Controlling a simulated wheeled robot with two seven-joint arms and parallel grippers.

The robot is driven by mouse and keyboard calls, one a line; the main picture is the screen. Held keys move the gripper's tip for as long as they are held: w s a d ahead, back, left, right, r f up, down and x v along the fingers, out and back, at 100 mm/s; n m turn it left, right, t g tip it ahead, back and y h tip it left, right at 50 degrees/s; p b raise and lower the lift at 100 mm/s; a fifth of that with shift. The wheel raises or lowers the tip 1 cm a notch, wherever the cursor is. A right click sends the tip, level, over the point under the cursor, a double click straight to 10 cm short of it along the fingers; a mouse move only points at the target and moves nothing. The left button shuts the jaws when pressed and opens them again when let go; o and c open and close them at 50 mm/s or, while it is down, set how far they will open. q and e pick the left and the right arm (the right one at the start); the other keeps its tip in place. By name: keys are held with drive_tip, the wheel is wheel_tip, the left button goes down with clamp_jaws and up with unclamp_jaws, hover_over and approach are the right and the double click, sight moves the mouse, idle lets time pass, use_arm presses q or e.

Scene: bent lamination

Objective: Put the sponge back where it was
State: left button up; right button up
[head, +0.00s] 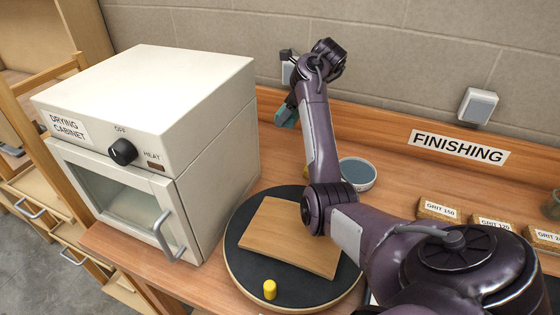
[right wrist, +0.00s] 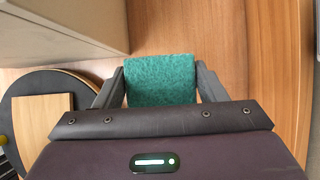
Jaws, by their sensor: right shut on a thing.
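A teal sponge (right wrist: 161,80) is between the two fingers of my right gripper (right wrist: 160,88) in the right wrist view. The fingers touch its left and right sides. In the head view the sponge (head: 287,115) shows at the far end of my right arm, between the drying cabinet and the back of the bench. The gripper itself is mostly hidden behind the arm there. In the right wrist view wooden bench surface shows around the sponge; I cannot tell whether the sponge touches it. My left gripper is not in view.
The drying cabinet (head: 190,110) stands at left, door closed. A blue-grey bowl (head: 358,173) stands behind my right arm. Labelled grit blocks (head: 438,210) lie at right.

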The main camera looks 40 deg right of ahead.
hover_over(281, 163)
drive_tip(key=s, duration=0.2)
drive_tip(key=f, duration=0.7)
drive_tip(key=d+f, duration=0.1)
drive_tip(key=f, duration=0.3)
drive_tip(key=shift+f, duration=0.25)
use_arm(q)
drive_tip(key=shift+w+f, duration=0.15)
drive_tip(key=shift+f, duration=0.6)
use_arm(e)
drive_tip(key=shift+w+f, duration=0.1)
drive_tip(key=shift+f, duration=2.25)
drive_tip(key=shift+f, duration=0.1)
drive_tip(key=o, duration=0.9)
